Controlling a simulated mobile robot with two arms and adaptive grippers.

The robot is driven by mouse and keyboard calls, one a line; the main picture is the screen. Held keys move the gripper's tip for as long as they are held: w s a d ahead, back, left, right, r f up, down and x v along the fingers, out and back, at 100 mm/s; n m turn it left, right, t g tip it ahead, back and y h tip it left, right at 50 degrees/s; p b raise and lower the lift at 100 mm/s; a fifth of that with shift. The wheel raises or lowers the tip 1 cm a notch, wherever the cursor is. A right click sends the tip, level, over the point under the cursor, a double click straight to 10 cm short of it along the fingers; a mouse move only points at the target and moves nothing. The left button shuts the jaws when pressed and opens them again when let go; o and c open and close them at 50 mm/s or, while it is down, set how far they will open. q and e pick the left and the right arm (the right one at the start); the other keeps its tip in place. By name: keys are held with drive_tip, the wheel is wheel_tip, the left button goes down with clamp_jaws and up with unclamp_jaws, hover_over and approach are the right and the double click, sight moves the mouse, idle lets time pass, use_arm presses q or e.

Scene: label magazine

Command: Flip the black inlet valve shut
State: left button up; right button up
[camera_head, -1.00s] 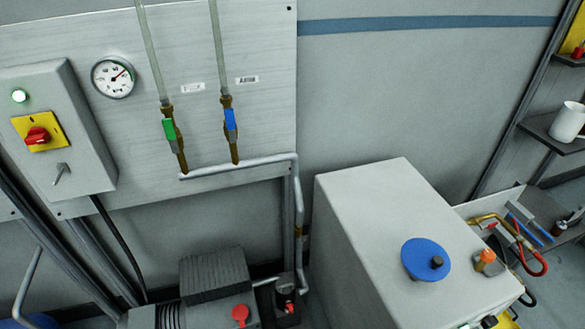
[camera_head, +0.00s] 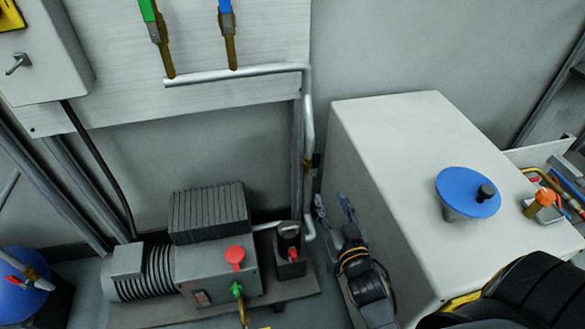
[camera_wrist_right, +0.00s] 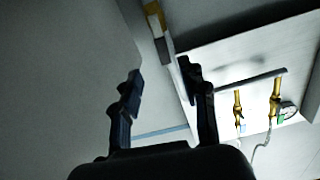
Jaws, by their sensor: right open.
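The black inlet valve (camera_head: 316,161) shows as a small dark handle beside a brass fitting on the grey vertical pipe, between the panel and the white cabinet. Its handle seems to lie roughly along the pipe, but it is too small to be sure. My right gripper (camera_head: 333,203) is below the valve, fingers pointing up, open and empty, apart from the valve. In the right wrist view the open fingers (camera_wrist_right: 160,76) frame empty space, with the pipe's brass fitting (camera_wrist_right: 153,10) beyond and above them. My left gripper is not in view.
The white cabinet (camera_head: 400,135) with a blue knob (camera_head: 467,192) stands close on the right of my gripper. A grey pump (camera_head: 205,275) with a red cap stands lower left. Green (camera_head: 148,10) and blue (camera_head: 225,8) valve handles are on the wall panel (camera_head: 120,100).

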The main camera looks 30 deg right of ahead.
sight(317, 160)
drive_tip(key=x, duration=0.4)
drive_tip(key=r+b+x, duration=0.1)
drive_tip(key=x, duration=0.3)
drive_tip(key=r+x, duration=0.1)
drive_tip(key=x, duration=0.3)
drive_tip(key=shift+w+d+b, duration=0.1)
drive_tip(key=shift+w+b, duration=0.2)
drive_tip(key=shift+w, duration=0.05)
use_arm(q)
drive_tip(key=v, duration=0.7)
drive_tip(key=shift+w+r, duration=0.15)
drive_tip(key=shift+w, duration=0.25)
use_arm(e)
drive_tip(key=shift+w+d, duration=0.15)
drive_tip(key=shift+w, duration=0.5)
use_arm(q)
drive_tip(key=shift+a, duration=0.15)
use_arm(e)
drive_tip(key=shift+c, duration=0.5)
clamp_jaws()
